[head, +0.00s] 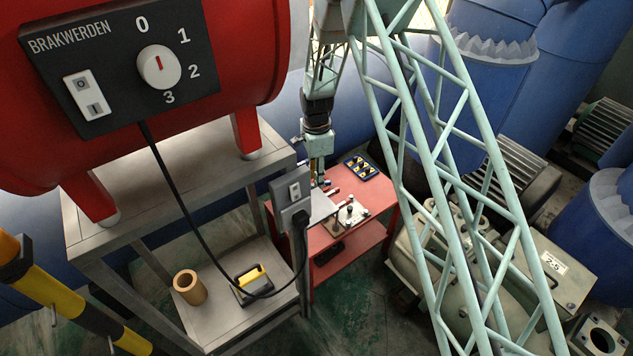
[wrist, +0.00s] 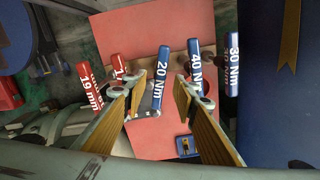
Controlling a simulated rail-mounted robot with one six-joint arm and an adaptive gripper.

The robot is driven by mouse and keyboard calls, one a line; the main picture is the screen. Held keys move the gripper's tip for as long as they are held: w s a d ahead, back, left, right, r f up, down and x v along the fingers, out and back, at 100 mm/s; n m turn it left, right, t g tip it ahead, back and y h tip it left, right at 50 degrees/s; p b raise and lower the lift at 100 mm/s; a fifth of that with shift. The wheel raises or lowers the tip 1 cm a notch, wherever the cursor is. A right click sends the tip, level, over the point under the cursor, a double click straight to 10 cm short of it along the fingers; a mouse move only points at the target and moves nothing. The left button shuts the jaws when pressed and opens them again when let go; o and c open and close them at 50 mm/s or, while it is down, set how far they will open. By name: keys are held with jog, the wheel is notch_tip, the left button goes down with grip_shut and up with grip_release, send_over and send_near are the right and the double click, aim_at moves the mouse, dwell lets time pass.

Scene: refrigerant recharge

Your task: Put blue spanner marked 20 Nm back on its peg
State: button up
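The blue spanner marked 20 Nm (wrist: 161,75) shows in the wrist view with its label readable, between the two fingers. Its lower end runs down towards a pale metal part; I cannot tell whether it rests on anything. My gripper (wrist: 160,82) is open, with a visible gap between each brown-padded finger and the blue handle. In the head view my gripper (head: 317,168) is small, above the left part of the red table (head: 372,190) and partly hidden by a grey switch box. The peg for this spanner cannot be made out.
Blue spanners marked 40 Nm (wrist: 195,62) and 30 Nm (wrist: 232,68) stand close to the right. A red 19 mm spanner (wrist: 90,86) and another red one (wrist: 118,66) are left. The grey switch box (head: 291,198) stands near my gripper. A blue tray (head: 362,168) lies on the table.

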notch_tip(320, 180, up, 10)
jog(key=shift+f, duration=0.2)
dwell(0.4)
dwell(0.5)
jog(key=s+d+r+n+t, duration=0.15)
jog(key=s+d+r, duration=0.4)
jog(key=r, duration=0.65)
jog(key=s+d+r+n, duration=0.35)
jog(key=s+r, duration=0.35)
jog(key=r, duration=0.5)
jog(key=s+d+r+n+t, duration=0.15)
jog(key=s+d+r, duration=0.45)
jog(key=r, duration=0.6)
jog(key=s+d+r+n, duration=0.2)
jog(key=s+d+r, duration=0.15)
jog(key=s, duration=0.55)
jog(key=s+d+r+n, duration=0.2)
jog(key=s+r, duration=0.3)
jog(key=s, duration=0.3)
jog(key=s+d+n, duration=0.1)
jog(key=s+n, duration=0.1)
jog(key=s, duration=0.7)
jog(key=s+d+n+t, duration=0.1)
jog(key=s+d+n, duration=0.1)
jog(key=s, duration=0.8)
jog(key=shift+r, duration=0.35)
